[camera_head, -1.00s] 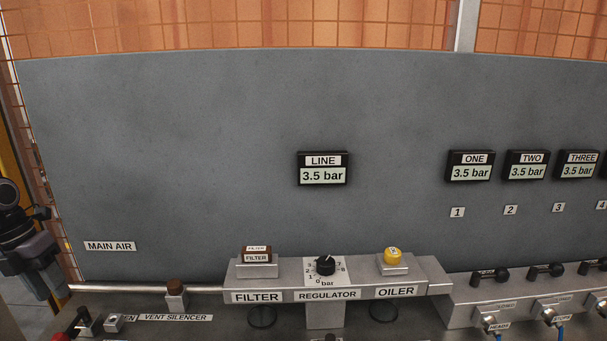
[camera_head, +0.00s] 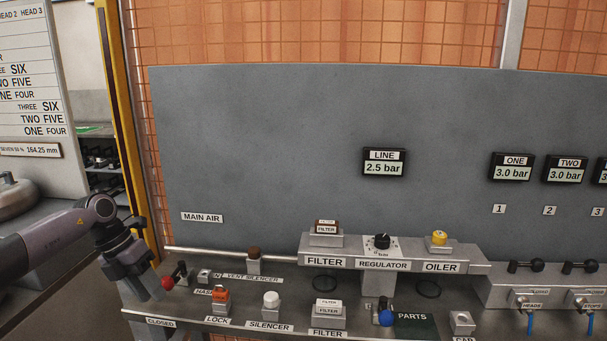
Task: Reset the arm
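My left arm comes in from the left edge, and its gripper (camera_head: 150,288) hangs at the front left of the bench, fingers pointing down and right. It is just left of a red-knobbed lever (camera_head: 168,283); I cannot tell whether they touch. The finger gap is not clear, and I see nothing held. My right gripper is out of view. The LINE gauge (camera_head: 384,168) reads 2.5 bar. The ONE gauge (camera_head: 512,172) and TWO gauge (camera_head: 567,174) read 3.0 bar. The regulator knob (camera_head: 382,241) sits between the FILTER and OILER blocks.
Along the front of the bench stand an orange lock (camera_head: 221,296), a white silencer (camera_head: 271,300), a spare filter (camera_head: 328,308) and a blue-knobbed part (camera_head: 386,317). A yellow post (camera_head: 122,120) and a lettered board (camera_head: 40,95) stand at the left.

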